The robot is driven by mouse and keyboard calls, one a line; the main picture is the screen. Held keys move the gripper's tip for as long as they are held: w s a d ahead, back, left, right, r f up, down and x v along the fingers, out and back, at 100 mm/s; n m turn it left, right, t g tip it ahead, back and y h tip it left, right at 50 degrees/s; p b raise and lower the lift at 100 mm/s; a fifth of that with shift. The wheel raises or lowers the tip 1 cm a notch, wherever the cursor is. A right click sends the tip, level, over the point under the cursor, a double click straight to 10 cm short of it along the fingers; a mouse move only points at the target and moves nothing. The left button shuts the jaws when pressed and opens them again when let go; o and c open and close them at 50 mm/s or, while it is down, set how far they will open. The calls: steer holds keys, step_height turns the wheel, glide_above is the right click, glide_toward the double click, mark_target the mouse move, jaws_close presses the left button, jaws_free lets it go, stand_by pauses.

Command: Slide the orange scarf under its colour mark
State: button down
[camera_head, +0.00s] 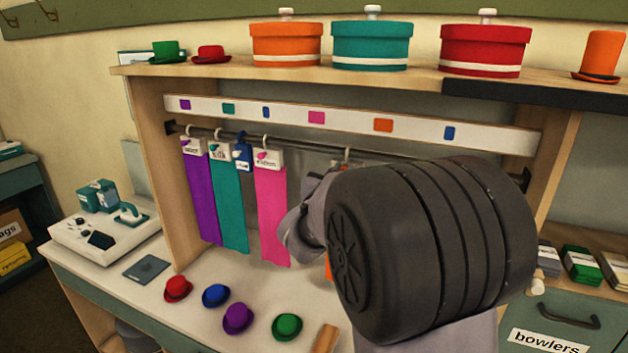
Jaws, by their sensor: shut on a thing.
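The orange scarf (328,268) hangs from the rail (305,150), mostly hidden behind my arm; only an orange sliver shows. A hook with a white tag top (346,164) shows above my wrist, apparently the scarf's. It hangs left of the orange mark (383,125) on the white strip, between the pink mark (316,117) and the orange one. My gripper (318,186) is at this hanger, shut on the orange scarf; its fingertips are largely hidden by my arm.
Purple (203,200), teal (229,205) and pink (271,215) scarves hang to the left, with a blue hanger (242,155) between teal and pink. Small hats, such as a purple one (238,318), lie on the counter below. My arm hides the rail's right part.

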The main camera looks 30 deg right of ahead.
steer(key=s+d+b, duration=0.2)
steer(key=s+d, duration=0.2)
steer(key=s, duration=0.2)
steer(key=shift+d+b, duration=0.4)
steer(key=shift+s, duration=0.1)
steer(key=c, duration=1.3)
jaws_free()
steer(key=shift+c, duration=0.2)
steer(key=shift+a, duration=0.1)
steer(key=v, duration=1.7)
steer(key=shift+s+p, duration=0.2)
steer(key=shift+p, duration=0.25)
